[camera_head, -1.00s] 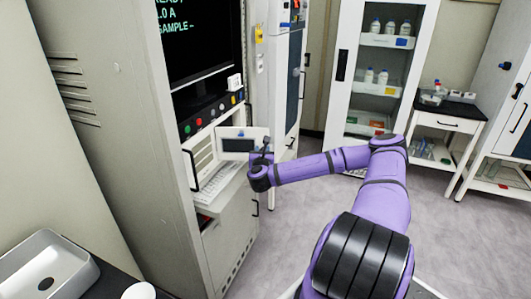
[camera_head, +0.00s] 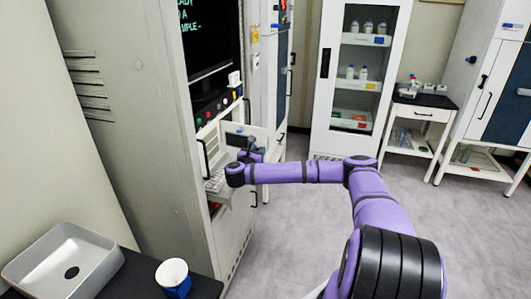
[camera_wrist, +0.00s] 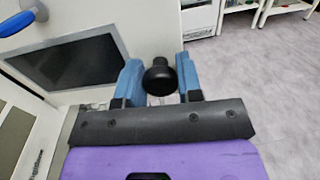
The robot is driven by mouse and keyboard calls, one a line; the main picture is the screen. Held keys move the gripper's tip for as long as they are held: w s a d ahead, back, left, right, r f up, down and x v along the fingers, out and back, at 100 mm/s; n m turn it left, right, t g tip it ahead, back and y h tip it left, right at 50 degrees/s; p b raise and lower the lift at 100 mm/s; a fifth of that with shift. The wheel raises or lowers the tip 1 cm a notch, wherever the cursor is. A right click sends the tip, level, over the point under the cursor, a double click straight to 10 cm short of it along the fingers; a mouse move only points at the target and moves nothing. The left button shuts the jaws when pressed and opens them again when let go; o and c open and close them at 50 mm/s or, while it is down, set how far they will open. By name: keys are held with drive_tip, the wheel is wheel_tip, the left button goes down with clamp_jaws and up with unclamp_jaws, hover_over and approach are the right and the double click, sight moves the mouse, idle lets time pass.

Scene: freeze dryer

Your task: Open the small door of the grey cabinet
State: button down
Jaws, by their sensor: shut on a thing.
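The grey cabinet (camera_head: 110,110) stands at the left in the head view. Its small pale door (camera_head: 262,136), with a dark window, stands swung out from the cabinet front. In the wrist view the small door (camera_wrist: 150,25) fills the upper middle, and its dark window (camera_wrist: 72,62) is at the left. My gripper (camera_head: 251,150) is at the door in the head view. In the wrist view my gripper (camera_wrist: 159,66) has its blue fingers on either side of a round black knob (camera_wrist: 160,77) and is shut on it. My wrist partly hides the door in the head view.
A keyboard (camera_head: 216,180) sits on a shelf below the screen (camera_head: 209,38). A sink (camera_head: 62,262) and a blue-white cup (camera_head: 173,277) are at lower left. A glass-door cabinet (camera_head: 319,110) stands behind. The floor at centre right is clear.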

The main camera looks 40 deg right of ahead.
drive_tip(key=shift+a, duration=0.1)
idle(0.4)
drive_tip(key=c, duration=0.8)
unclamp_jaws()
drive_tip(key=shift+a, duration=0.1)
